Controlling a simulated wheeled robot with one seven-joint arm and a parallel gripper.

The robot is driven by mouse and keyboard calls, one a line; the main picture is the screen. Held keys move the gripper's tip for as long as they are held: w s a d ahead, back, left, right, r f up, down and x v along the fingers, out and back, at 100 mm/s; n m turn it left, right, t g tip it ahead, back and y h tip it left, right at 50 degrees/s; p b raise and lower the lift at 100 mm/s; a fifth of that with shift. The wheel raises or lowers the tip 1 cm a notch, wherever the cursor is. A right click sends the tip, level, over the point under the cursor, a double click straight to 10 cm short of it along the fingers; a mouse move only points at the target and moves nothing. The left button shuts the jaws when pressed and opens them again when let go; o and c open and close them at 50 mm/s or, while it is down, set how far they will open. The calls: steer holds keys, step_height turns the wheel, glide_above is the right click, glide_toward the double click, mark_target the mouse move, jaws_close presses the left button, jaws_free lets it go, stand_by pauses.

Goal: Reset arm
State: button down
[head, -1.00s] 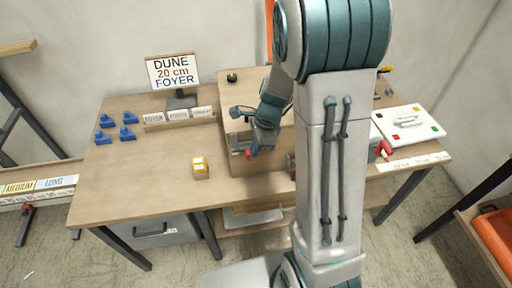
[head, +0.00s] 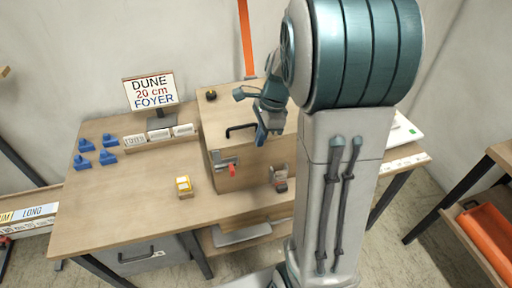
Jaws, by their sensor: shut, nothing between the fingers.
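My gripper (head: 262,136) hangs in front of the upper part of the wooden box (head: 213,115), pointing down, with its fingers together and nothing visible between them. My arm runs from the right of the picture and hides the right part of the box and table. The box has a dark handle (head: 241,127) to the left of my gripper. A latch with a red lever (head: 232,170) sits below and left of my gripper, apart from it. A second latch (head: 280,180) is at the lower right of the box front.
A sign reading "DUNE 20 cm FOYER" (head: 152,91) stands at the back of the table (head: 120,205). Several blue pieces (head: 85,146) are at left, and a small yellow-topped block (head: 184,186) is left of the box. An orange bin (head: 487,237) is at right.

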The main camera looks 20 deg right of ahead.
steer(key=shift+r, duration=0.3)
steer(key=s+a+r+n+t+h, duration=0.1)
steer(key=s+a+r+n, duration=0.1)
steer(key=s+n, duration=0.5)
steer(key=s+a+r+n+t+h, duration=0.1)
steer(key=s+a+r+n, duration=0.2)
steer(key=s+n, duration=0.5)
steer(key=n, duration=0.3)
steer(key=shift+s+a+r+n+t+h, duration=0.15)
steer(key=shift+s+a+n+t+h, duration=0.15)
steer(key=shift+a+n+t+h, duration=0.1)
